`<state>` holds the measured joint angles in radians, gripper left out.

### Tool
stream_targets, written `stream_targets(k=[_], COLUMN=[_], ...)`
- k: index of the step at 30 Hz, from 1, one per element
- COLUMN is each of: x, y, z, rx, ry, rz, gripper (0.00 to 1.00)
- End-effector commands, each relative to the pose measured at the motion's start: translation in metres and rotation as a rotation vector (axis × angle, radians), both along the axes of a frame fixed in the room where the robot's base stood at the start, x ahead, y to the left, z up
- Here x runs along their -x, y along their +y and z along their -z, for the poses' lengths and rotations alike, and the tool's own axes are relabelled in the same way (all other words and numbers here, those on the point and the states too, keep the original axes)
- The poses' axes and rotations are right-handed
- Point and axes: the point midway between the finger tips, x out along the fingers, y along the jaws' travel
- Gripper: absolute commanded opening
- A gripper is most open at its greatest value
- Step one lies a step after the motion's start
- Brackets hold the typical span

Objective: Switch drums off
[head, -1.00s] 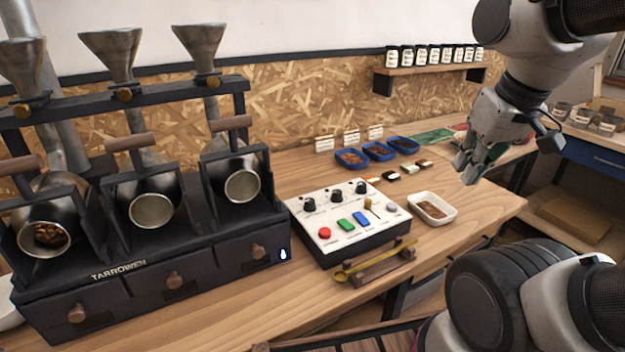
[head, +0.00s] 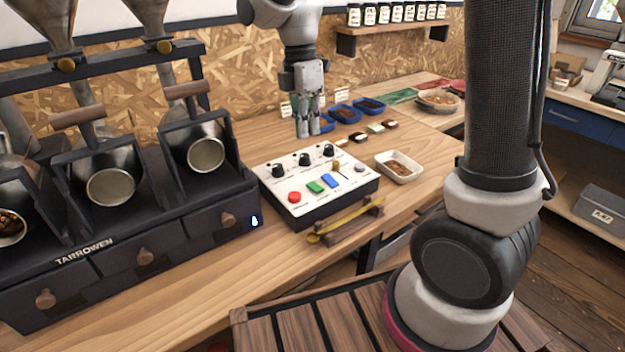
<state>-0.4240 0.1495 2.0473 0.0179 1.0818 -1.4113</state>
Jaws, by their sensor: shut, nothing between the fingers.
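The white control box (head: 318,181) sits on the wooden bench right of the roaster. The roaster (head: 130,225) has three metal drums; the left one (head: 10,226) holds beans, and the other two look empty. My gripper (head: 308,132) points down, shut and empty, above the back of the control box. The box's small labels are too small to read.
A yellow spoon (head: 345,220) lies on a wooden rest in front of the box. A white dish of beans (head: 399,167) stands to its right. Blue trays (head: 342,113) and small sample blocks lie behind. A jar shelf (head: 393,25) hangs on the wall.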

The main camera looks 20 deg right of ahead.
Motion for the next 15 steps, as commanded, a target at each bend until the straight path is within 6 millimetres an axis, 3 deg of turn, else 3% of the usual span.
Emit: stream_targets(k=[8,15], x=[0.004,0.011], y=[-0.002,-0.004], z=[0.022,0.073], rx=[-0.006,-0.005], ry=[0.005,0.008], rz=[-0.058,-0.056], gripper=[0.0,0.0])
